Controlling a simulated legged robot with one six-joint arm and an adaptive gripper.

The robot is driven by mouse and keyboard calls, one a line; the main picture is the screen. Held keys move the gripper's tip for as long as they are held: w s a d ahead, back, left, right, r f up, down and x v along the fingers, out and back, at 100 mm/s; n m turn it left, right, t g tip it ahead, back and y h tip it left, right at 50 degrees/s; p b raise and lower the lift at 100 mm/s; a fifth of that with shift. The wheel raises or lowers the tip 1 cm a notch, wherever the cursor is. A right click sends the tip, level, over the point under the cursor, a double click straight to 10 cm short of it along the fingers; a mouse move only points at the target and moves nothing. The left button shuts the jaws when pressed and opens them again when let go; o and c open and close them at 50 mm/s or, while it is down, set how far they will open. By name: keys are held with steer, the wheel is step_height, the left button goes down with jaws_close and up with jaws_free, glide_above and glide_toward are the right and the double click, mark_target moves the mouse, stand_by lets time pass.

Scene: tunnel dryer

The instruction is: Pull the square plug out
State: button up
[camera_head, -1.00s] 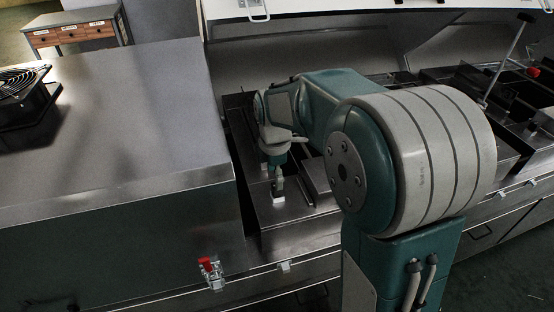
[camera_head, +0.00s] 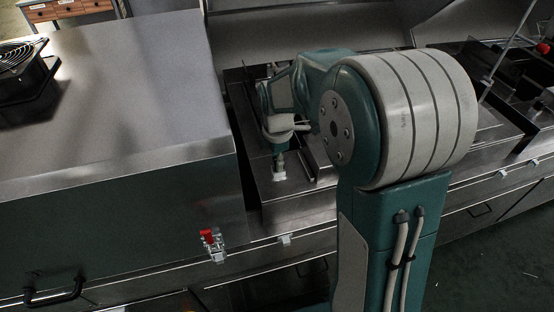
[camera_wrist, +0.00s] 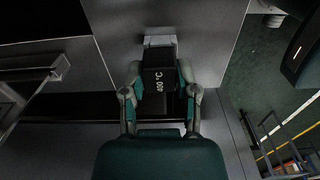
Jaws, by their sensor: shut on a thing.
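My gripper (camera_wrist: 160,75) is shut on a dark square plug (camera_wrist: 161,82) marked "400 °C", seen between its two fingers in the wrist view. A pale grey block-like part (camera_wrist: 160,41) shows just beyond the fingertips. In the head view my gripper (camera_head: 279,162) points down over the metal deck of the dryer, with a small white piece (camera_head: 279,177) at its tips. I cannot tell whether the plug is seated or clear of the deck; its underside is hidden.
Metal compartments lie to the right, partly hidden by my arm. A table with drawers (camera_head: 68,10) stands at the back left.

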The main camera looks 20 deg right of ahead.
jaws_close()
steer(key=shift+r, duration=0.7)
stand_by(0.7)
steer(key=shift+r, duration=0.8)
steer(key=shift+r, duration=0.15)
steer(key=shift+r, duration=2.1)
